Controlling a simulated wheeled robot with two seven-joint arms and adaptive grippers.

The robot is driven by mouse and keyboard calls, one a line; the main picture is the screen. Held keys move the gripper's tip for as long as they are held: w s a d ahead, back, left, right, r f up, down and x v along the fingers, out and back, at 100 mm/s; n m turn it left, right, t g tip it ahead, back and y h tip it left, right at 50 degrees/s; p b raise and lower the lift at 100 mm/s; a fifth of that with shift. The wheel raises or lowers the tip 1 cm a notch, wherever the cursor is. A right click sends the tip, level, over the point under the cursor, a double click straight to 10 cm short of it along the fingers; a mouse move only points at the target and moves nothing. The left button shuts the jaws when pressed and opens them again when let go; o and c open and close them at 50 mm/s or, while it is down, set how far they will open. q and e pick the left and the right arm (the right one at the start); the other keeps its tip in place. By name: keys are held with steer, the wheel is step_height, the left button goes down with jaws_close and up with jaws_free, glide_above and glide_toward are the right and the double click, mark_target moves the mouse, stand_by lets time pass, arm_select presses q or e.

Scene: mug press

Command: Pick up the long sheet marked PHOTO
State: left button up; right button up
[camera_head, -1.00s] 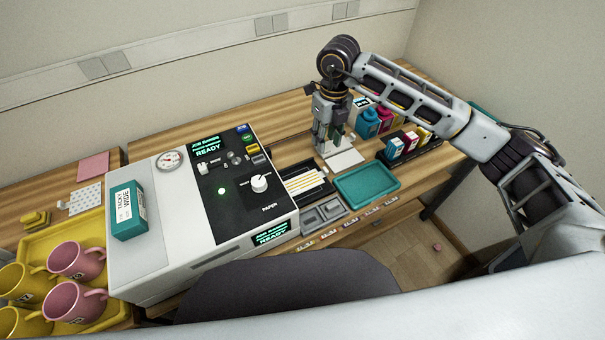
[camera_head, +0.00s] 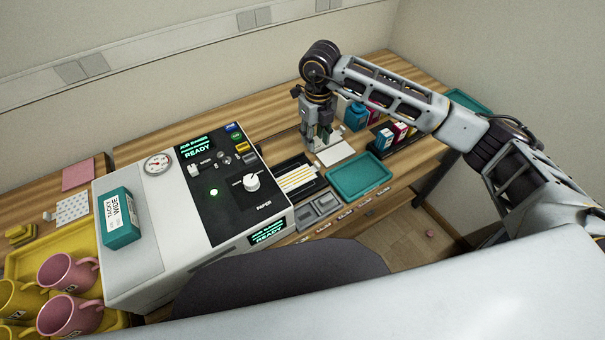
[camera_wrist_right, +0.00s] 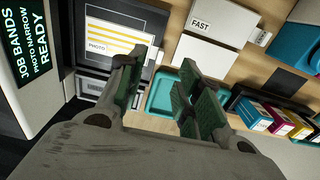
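A white sheet with yellow stripes, marked PHOTO (camera_wrist_right: 105,38), lies in a dark tray beside the machine in the right wrist view. The striped sheet also shows in the head view (camera_head: 297,180). My right gripper (camera_head: 319,143) points down behind and to the right of the striped sheet, near a plain white sheet (camera_head: 337,153). In the right wrist view its two fingers (camera_wrist_right: 160,80) are spread apart with nothing between them. My left gripper is not in view.
The white and black machine (camera_head: 225,190) stands left of the sheets. A teal tray (camera_head: 360,177) lies in front of the gripper. White paper marked FAST (camera_wrist_right: 205,25) and ink boxes (camera_wrist_right: 265,115) lie to the right. Pink mugs (camera_head: 66,272) stand on a yellow tray at far left.

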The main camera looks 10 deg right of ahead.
glide_above(314, 165)
steer(key=f, duration=0.4)
steer(key=shift+w+f, duration=0.2)
steer(key=shift+f, duration=0.45)
steer(key=shift+f, duration=0.1)
